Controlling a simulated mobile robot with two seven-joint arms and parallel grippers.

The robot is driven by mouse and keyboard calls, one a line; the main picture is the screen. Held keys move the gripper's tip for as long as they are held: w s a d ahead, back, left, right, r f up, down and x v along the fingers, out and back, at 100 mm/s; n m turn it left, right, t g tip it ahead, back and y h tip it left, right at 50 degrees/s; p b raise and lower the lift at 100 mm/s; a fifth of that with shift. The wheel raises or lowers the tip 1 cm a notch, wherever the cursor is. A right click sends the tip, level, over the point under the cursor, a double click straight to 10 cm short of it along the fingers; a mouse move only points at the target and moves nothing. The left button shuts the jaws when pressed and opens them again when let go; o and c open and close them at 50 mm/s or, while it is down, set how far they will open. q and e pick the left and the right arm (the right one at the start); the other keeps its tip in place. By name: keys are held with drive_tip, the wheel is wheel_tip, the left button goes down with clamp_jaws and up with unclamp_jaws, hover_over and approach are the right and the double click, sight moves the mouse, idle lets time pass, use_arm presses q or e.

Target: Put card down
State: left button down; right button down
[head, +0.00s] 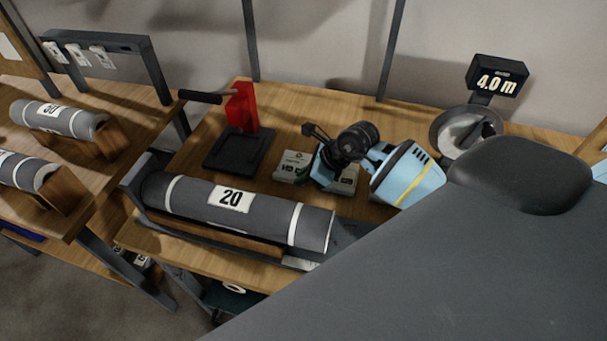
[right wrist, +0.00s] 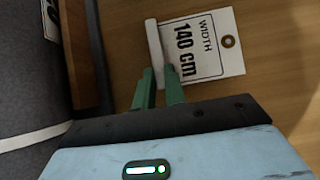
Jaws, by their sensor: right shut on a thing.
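The card (right wrist: 212,50) is white, printed "WIDTH 140 cm", with a brown-ringed hole at one end and a raised pale strip at the other. My right gripper (right wrist: 160,85) shows green fingers in the right wrist view, shut on the card at its strip end. Bare wood shows behind the card; I cannot tell whether it touches the table. In the head view my right gripper (head: 323,166) is over the workbench, behind the roll marked 20; its fingertips and the card cannot be made out there. My left gripper is not in view.
The grey roll marked 20 (head: 176,194) lies in a cradle along the wooden bench's (head: 290,108) front. A black stand with a red part (head: 241,108), a pale printed item (head: 292,167) and a "4.0 m" display (head: 496,83) surround the gripper. More rolls (head: 58,119) rest left.

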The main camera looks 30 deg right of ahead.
drive_tip(key=c, duration=1.5)
unclamp_jaws()
drive_tip(key=shift+o, duration=0.2)
drive_tip(key=shift+r, duration=0.25)
drive_tip(key=v, duration=1.1)
drive_tip(key=shift+s+d+r, duration=0.25)
